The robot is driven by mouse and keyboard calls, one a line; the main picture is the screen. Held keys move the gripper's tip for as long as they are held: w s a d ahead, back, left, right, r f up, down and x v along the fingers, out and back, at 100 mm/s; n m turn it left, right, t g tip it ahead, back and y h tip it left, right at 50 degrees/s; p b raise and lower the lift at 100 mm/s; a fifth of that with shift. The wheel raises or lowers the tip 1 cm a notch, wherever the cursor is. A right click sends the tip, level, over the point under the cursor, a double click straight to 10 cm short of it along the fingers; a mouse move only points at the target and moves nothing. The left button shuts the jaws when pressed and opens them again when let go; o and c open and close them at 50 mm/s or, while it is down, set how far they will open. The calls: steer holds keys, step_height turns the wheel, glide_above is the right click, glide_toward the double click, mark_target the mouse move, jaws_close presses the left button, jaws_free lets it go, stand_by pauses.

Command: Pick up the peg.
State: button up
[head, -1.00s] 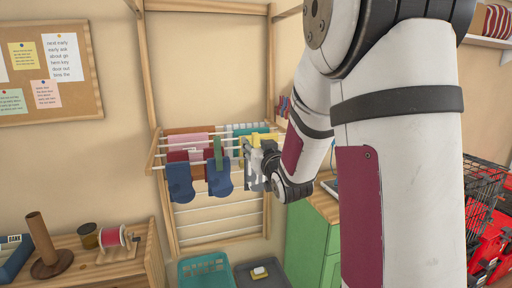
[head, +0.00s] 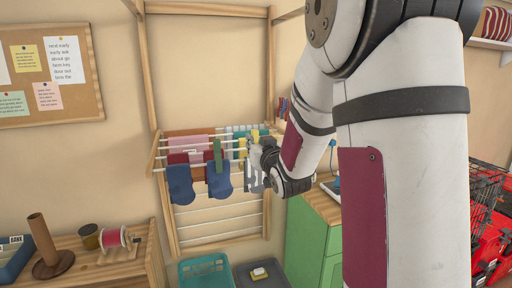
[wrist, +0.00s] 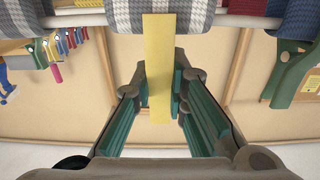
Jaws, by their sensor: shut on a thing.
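The peg (wrist: 157,55) is a flat yellow strip in the wrist view. Its upper end overlaps a grey-and-white checked cloth (wrist: 200,18) hanging on a white rail, and its lower end lies between the teal finger pads. My gripper (wrist: 160,92) is shut on the yellow peg. In the head view my gripper (head: 264,158) is at the right side of the drying rack (head: 158,150), beside the hanging cloths. My arm and gripper partly cover this spot there, so I cannot tell the peg from other yellow patches.
A green peg (head: 217,154) is on the rack to the left, near blue socks (head: 181,184). A green cabinet (head: 311,240) stands close on the right. A teal basket (head: 205,271) and a grey bin (head: 262,278) are below. A wooden table (head: 125,262) is at lower left.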

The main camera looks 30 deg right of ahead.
steer(key=shift+s+r+p, duration=0.1)
steer(key=shift+r+p, duration=0.2)
steer(key=shift+r, duration=0.65)
steer(key=s+r+p, duration=0.1)
steer(key=s+p, duration=0.6)
steer(key=s, duration=0.9)
steer(key=shift+a+r, duration=0.2)
steer(key=shift+a, duration=0.15)
steer(key=shift+w+f, duration=0.1)
steer(key=shift+w, duration=0.1)
